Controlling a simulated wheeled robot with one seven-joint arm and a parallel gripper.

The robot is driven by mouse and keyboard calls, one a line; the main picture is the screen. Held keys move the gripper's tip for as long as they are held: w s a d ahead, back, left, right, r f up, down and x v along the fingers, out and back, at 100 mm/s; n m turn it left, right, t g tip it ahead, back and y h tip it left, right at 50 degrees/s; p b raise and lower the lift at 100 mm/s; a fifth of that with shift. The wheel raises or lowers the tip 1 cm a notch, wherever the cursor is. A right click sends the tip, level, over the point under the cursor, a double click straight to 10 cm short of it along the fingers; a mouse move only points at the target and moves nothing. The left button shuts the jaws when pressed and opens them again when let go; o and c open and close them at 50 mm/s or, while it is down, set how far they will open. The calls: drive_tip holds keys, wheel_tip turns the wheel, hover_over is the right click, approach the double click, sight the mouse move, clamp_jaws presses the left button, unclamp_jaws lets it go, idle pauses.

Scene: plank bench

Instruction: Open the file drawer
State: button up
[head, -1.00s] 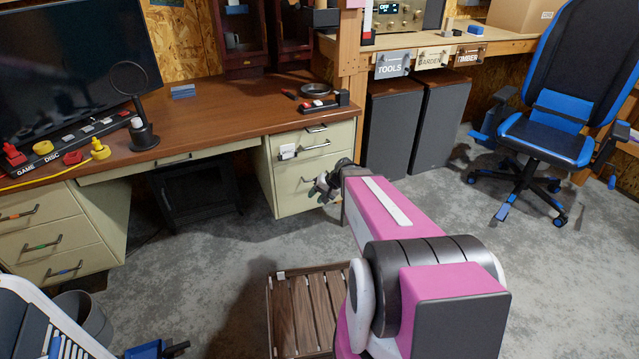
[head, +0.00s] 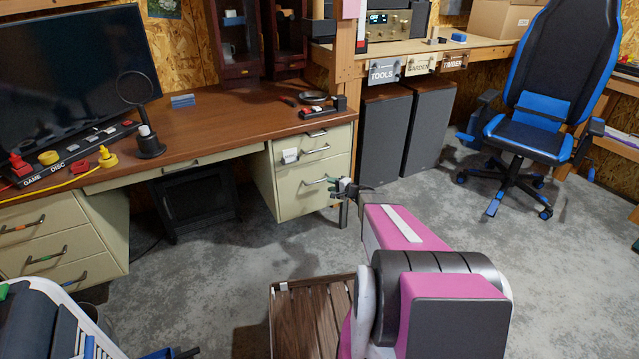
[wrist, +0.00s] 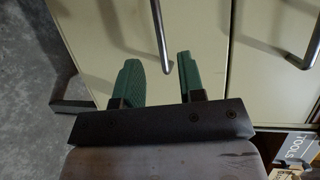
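The cream pedestal under the desk's right end has a large lower drawer (head: 312,190), which I take as the file drawer; it looks closed. Its metal bar handle (head: 320,181) runs across the upper part of its front. My gripper (head: 342,186) is near the handle's right end in the head view. In the wrist view, the two green fingertips (wrist: 160,75) are spread apart, with the end of the bar handle (wrist: 162,40) in line with the gap between them. The fingers are not closed on it. Whether they touch the handle is unclear.
Smaller drawers sit above, the middle one bearing a white label (head: 290,156) and a handle (wrist: 305,38). The floor in front of the drawer is clear.

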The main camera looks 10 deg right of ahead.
sight(320, 181)
drive_tip(key=x, duration=0.7)
drive_tip(key=shift+w+a, duration=0.3)
clamp_jaws()
